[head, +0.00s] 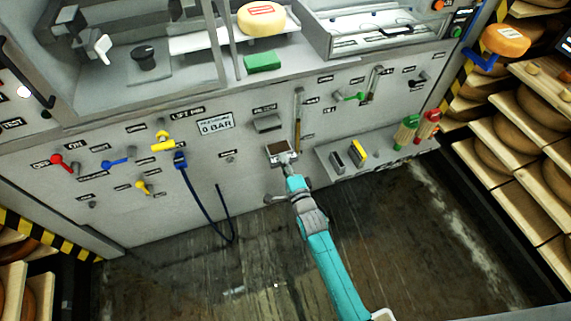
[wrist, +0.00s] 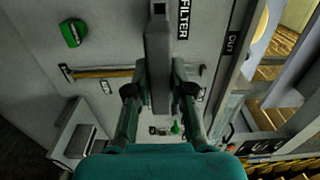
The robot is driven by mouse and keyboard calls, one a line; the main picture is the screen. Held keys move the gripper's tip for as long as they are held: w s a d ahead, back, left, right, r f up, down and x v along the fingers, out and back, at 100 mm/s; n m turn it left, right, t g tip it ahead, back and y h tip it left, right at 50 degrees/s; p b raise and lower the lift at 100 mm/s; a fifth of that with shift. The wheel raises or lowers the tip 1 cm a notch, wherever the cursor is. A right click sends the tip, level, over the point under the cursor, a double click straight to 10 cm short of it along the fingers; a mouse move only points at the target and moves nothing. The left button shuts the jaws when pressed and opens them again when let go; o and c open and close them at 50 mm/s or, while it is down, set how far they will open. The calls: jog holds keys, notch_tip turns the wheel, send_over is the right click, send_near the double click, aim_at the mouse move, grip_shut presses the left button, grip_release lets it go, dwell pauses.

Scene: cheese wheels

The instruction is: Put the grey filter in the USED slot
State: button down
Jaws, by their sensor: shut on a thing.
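My gripper (head: 287,162) is in front of the machine panel, below the FILTER label. It is shut on the grey filter (head: 278,152), which shows a pale rim and a brownish face. In the wrist view the filter (wrist: 158,55) is a narrow grey slab, held upright in the picture between the two fingers (wrist: 158,88). A grey protruding part (head: 267,123) of the panel sits under the FILTER label, above the filter in the picture. I cannot make out which slot is marked USED.
A grey ledge (head: 383,155) to the right carries a dark grey block (head: 336,161), a yellow block (head: 358,151) and green- and red-topped items. A blue hose (head: 205,210) hangs at left. Levers dot the panel. Cheese shelves (head: 520,140) stand at right. The floor in front is clear.

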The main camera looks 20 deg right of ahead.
aim_at(280, 149)
jog(key=shift+w, duration=2.6)
jog(key=w, duration=0.6)
jog(key=shift+w, duration=0.35)
dwell(1.9)
jog(key=c, duration=0.9)
grip_release()
jog(key=shift+c, duration=0.2)
jog(key=s, duration=1.2)
